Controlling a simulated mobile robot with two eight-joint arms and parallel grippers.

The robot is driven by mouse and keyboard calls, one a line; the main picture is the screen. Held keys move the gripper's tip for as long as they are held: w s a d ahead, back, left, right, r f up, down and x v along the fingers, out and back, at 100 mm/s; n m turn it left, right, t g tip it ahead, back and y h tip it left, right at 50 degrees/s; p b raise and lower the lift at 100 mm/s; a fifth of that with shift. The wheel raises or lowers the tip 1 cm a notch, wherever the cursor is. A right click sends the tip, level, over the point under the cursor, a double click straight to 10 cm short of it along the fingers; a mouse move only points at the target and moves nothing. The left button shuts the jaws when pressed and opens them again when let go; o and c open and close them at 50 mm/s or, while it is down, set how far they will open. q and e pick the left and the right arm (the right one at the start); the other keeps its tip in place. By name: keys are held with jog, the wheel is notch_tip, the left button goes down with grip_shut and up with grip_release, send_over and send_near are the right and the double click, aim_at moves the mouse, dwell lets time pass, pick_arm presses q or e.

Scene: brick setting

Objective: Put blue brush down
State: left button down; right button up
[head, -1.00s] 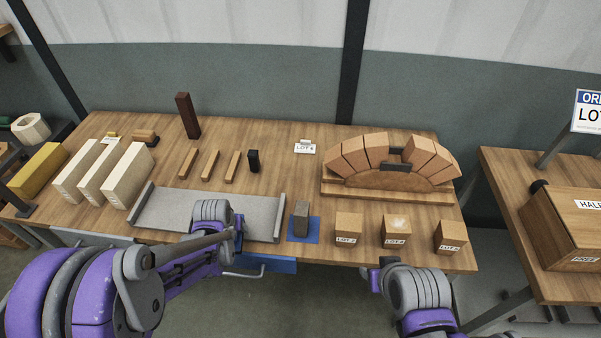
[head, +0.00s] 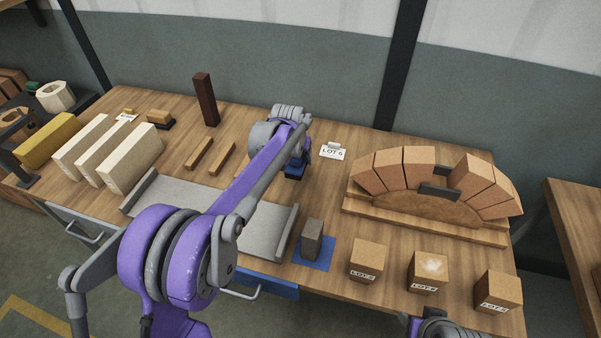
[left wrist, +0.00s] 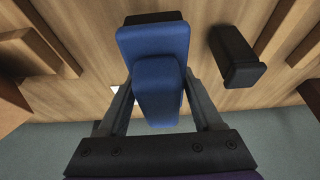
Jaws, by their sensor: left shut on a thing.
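The blue brush (left wrist: 155,55) is between the two fingers of my left gripper (left wrist: 155,115) in the left wrist view. In the head view the blue brush (head: 294,171) shows below my left gripper (head: 297,158), over the back middle of the wooden table (head: 345,285). The gripper is shut on it. I cannot tell whether the brush touches the tabletop. A dark underside shows at the brush's far edge. Of my right arm only a part shows at the bottom of the head view; its fingers cannot be made out.
A black block (left wrist: 237,57) stands close beside the brush. Wooden strips (head: 199,153) lie left of my arm. A LOT 6 sign (head: 332,152) and a brick arch (head: 430,190) are to the right. A grey block (head: 312,240) stands on a blue mat (head: 326,263) at the front.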

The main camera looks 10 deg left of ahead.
pick_arm(q)
jog(key=shift+f, duration=2.95)
jog(key=shift+f, duration=0.15)
jog(key=shift+c, duration=0.2)
grip_release()
